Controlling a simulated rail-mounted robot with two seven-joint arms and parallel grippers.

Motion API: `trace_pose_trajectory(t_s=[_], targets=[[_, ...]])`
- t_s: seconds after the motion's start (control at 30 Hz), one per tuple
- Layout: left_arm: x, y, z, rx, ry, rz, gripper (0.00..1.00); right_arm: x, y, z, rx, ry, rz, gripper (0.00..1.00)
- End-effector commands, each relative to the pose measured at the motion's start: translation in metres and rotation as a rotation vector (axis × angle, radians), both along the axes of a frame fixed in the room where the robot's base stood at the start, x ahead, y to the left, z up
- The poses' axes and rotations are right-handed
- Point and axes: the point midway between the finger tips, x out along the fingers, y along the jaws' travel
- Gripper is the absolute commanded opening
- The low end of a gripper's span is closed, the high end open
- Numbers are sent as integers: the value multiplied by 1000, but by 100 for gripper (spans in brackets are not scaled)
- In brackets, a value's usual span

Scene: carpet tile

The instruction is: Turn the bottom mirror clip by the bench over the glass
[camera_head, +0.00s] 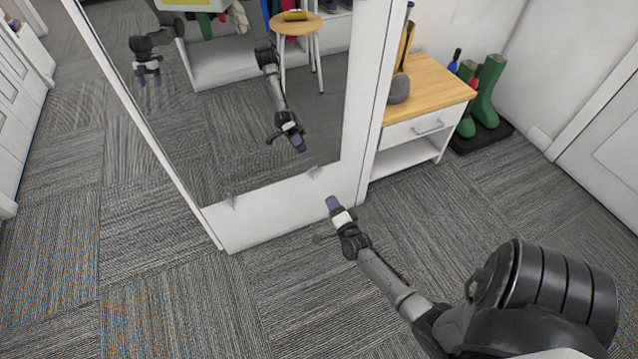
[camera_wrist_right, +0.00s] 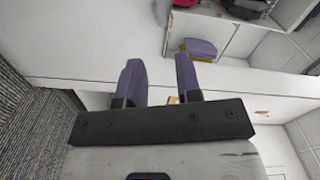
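The tall mirror (camera_head: 215,140) stands in a white frame. Two small pale clips sit along the bottom edge of its glass. The bottom clip by the bench (camera_head: 314,172) is the right one; the other bottom clip (camera_head: 231,202) is to the left. Their exact turn is too small to tell. My right gripper (camera_head: 333,203) is just below and right of the clip by the bench, in front of the lower frame. In the right wrist view its purple fingers (camera_wrist_right: 161,78) are apart, with no held thing visible between them. My left gripper shows only as a reflection.
The bench (camera_head: 430,85) with a wooden top and white drawer stands right of the mirror. Green boots (camera_head: 487,92) stand on a dark mat beyond it. A stool and shelves show in the glass as reflections. Carpet in front of the mirror is clear.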

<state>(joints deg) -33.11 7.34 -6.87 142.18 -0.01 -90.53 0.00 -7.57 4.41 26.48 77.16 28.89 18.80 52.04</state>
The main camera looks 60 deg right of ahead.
Motion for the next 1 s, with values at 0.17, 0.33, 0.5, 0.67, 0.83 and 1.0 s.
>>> trace_pose_trajectory(t_s=[0.17,0.33,0.5,0.67,0.83,1.0], targets=[[-1,0,-21,-1,1,2,68,30,-20,-4,-3,-1,1,32],[-1,-2,-37,-8,2,5,68,55,-38,-4,-3,0,1,32],[-1,-4,-49,-13,3,9,68,75,-52,-3,-3,0,2,32],[-1,-4,-57,-13,3,9,68,87,-60,-2,-3,3,2,32],[-1,-3,-60,-11,4,8,68,93,-65,0,-4,3,2,32],[-1,-2,-60,-7,4,5,68,95,-65,0,-3,3,3,32]])
